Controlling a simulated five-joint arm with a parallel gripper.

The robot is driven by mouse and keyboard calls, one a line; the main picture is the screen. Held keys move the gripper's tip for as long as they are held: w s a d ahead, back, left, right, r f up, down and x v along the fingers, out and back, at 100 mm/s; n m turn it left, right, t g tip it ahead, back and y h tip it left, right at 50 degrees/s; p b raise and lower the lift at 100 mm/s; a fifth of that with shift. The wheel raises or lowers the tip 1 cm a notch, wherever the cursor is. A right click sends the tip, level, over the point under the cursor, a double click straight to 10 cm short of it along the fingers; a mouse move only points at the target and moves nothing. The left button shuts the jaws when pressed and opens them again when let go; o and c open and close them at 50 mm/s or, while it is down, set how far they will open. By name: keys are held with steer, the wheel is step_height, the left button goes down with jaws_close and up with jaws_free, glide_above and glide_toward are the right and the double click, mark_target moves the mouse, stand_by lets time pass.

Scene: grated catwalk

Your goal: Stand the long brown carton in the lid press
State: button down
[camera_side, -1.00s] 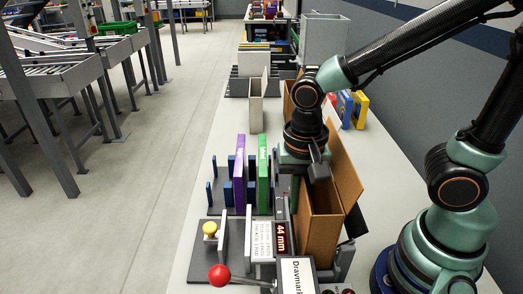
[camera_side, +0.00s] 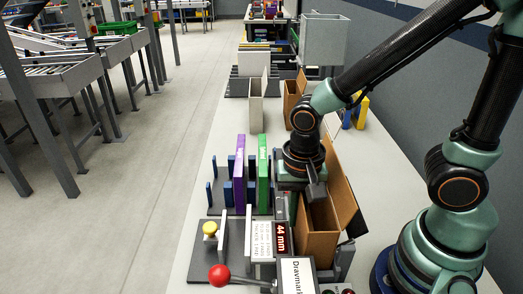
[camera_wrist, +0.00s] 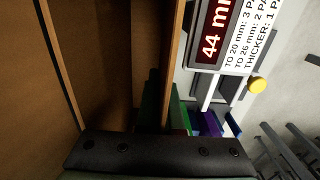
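The long brown carton (camera_side: 322,243) stands open-topped beside the 44 mm display, its tall flap (camera_side: 340,178) raised on the right. My gripper (camera_side: 305,190) is down at its top edge. In the wrist view the carton's inner wall (camera_wrist: 105,60) fills the left. A thin carton wall (camera_wrist: 173,60) runs between the two fingers of my gripper (camera_wrist: 164,108). Whether they press on it I cannot tell. A grey device with a red-knobbed lever (camera_side: 219,275) stands at the near end; I cannot tell whether it is the lid press. The carton's base is partly hidden.
A purple book (camera_side: 240,172) and a green book (camera_side: 263,172) stand in a rack left of my gripper. The 44 mm display (camera_side: 281,238) is close to the carton's left side. Another brown carton (camera_side: 292,95) and a yellow item (camera_side: 362,112) stand farther back.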

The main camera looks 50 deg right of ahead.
steer(key=shift+f, duration=0.95)
steer(key=c, duration=1)
jaws_free()
steer(key=c, duration=0.4)
steer(key=o, duration=0.3)
steer(key=shift+r, duration=4)
